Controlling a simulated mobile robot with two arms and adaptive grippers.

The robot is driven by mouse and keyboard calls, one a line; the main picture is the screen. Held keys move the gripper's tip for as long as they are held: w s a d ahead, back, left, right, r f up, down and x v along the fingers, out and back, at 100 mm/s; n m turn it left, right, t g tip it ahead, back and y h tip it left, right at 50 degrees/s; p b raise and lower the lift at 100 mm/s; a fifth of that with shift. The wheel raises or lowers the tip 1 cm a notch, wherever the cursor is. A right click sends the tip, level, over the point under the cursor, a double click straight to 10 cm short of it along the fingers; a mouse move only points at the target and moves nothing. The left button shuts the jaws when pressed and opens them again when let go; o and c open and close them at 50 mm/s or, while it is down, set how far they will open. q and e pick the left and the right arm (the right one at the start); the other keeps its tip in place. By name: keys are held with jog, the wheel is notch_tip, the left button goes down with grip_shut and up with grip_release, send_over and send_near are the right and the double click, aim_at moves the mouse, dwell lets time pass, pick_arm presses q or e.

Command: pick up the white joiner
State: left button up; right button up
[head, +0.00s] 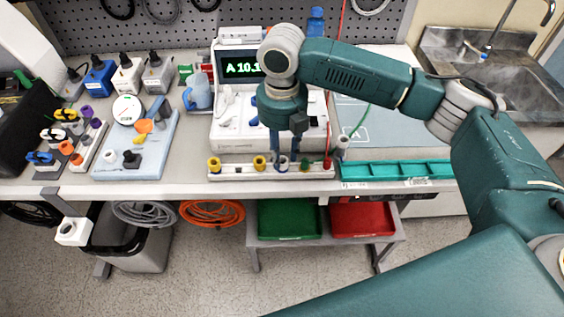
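A row of joiners stands in a pale rail (225,175) along the bench's front edge: two yellow ones (214,164), a whitish one, a green one (305,164) and a red one (327,163). The white joiner (283,163) is in the middle of the row, upright in the rail. My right gripper (284,158) points straight down over it, its two dark fingers apart, one on each side of the joiner. The fingertips partly hide it, and I see no clear contact. My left gripper is out of view.
An infusion pump (230,129) with a green display stands close behind my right gripper. A teal tray (395,171) lies to the right of the rail. A blue board (130,160) with small parts is at left. Green (288,219) and red (362,218) bins sit below the bench.

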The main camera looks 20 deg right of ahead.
aim_at(284, 160)
jog(key=shift+s+f, duration=0.2)
jog(key=shift+f, duration=0.85)
jog(key=shift+w+f, duration=0.1)
jog(key=shift+f, duration=0.25)
jog(key=c, duration=0.5)
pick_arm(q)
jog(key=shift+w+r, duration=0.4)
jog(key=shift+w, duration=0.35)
pick_arm(e)
jog(key=shift+r, duration=0.15)
